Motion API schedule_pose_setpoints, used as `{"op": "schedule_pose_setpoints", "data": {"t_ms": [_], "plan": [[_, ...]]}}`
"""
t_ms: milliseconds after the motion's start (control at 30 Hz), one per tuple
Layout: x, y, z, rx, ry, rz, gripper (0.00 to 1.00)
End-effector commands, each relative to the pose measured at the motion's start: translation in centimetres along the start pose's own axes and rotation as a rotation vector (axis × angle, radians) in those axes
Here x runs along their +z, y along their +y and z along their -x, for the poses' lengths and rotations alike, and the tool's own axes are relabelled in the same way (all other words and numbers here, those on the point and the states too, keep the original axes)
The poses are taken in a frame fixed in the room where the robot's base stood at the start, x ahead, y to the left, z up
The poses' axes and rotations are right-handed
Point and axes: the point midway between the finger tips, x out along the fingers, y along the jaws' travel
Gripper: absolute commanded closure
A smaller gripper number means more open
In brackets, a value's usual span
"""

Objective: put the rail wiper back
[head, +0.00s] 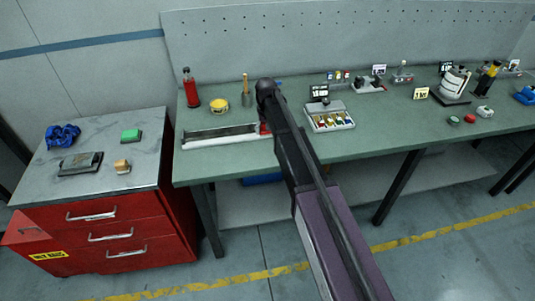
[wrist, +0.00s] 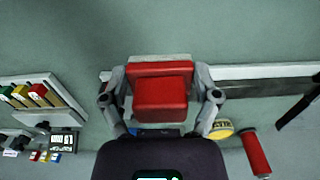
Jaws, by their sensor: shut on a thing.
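My gripper (wrist: 160,82) is shut on a red block with a pale edge, which I take to be the rail wiper (wrist: 160,98). A finger lies along each side of it. In the head view a red part of the wiper (head: 265,128) shows beside my arm, which hides most of the gripper. The long pale rail (head: 222,137) lies on the green bench; it also shows in the wrist view (wrist: 262,72), passing behind the wiper. The wiper is over or close to the rail's right end in the head view. I cannot tell whether they touch.
A red bottle (head: 190,88), a yellow tin (head: 219,105) and a wooden-handled tool (head: 245,90) stand behind the rail. A tray of coloured pieces (head: 329,117) is to the right. A red drawer cabinet (head: 105,230) on the left holds a green block (head: 131,135) and other items.

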Motion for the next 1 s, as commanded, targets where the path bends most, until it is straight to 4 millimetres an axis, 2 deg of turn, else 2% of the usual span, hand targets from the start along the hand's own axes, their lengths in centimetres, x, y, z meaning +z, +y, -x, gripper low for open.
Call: {"op": "schedule_pose_setpoints", "data": {"t_ms": [267, 433, 567, 800, 1000], "plan": [[0.1, -0.7, -0.1, 0.0, 0.0, 0.008, 0.59], [1.8, -1.3, -0.7, 0.0, 0.0, 0.011, 0.59], [4.6, -2.0, -1.8, 0.0, 0.0, 0.015, 0.59], [11.4, -3.7, -4.2, 0.0, 0.0, 0.023, 0.59], [15.4, -4.5, -5.5, 0.0, 0.0, 0.028, 0.59]]}}
